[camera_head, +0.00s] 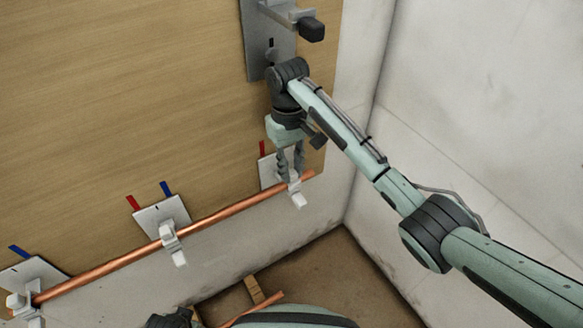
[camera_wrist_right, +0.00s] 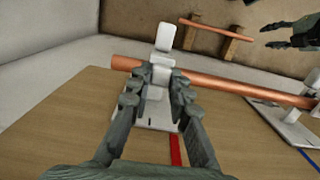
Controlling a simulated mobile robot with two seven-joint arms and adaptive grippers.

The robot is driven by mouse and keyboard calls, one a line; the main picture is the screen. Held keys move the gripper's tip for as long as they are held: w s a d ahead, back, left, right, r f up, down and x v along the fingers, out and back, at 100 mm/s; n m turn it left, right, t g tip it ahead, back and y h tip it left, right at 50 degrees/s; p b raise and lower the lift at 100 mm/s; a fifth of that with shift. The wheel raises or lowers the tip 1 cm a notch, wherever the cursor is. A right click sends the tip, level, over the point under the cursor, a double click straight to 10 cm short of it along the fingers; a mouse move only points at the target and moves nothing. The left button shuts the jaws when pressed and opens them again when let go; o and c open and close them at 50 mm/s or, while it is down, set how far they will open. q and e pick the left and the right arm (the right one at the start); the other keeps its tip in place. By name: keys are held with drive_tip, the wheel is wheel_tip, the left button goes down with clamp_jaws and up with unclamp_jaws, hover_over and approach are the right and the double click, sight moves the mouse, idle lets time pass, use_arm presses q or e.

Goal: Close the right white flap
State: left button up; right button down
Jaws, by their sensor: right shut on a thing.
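The right white flap (camera_head: 298,195) hangs out past the copper pipe (camera_head: 238,212), at the pipe's right end. In the right wrist view the flap (camera_wrist_right: 165,37) sticks out beyond the pipe (camera_wrist_right: 215,82), standing open from its white bracket (camera_wrist_right: 160,112). My right gripper (camera_head: 290,166) has its fingers on both sides of the white clip at the pipe and is shut on it. In the wrist view the gripper (camera_wrist_right: 156,88) partly hides the bracket. My left gripper (camera_wrist_right: 287,37) shows at that view's top right, with its fingers apart and empty.
A middle clip (camera_head: 168,235) and a left clip (camera_head: 22,302) also carry the pipe along the wooden panel (camera_head: 130,90). A metal plate with a handle (camera_head: 268,45) is above my right gripper. A white wall (camera_head: 480,100) is close on the right.

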drive_tip(key=shift+s+f, duration=0.1)
drive_tip(key=c, duration=1.4)
unclamp_jaws()
drive_tip(key=shift+c, duration=0.2)
drive_tip(key=shift+o, duration=0.2)
drive_tip(key=shift+d, duration=0.1)
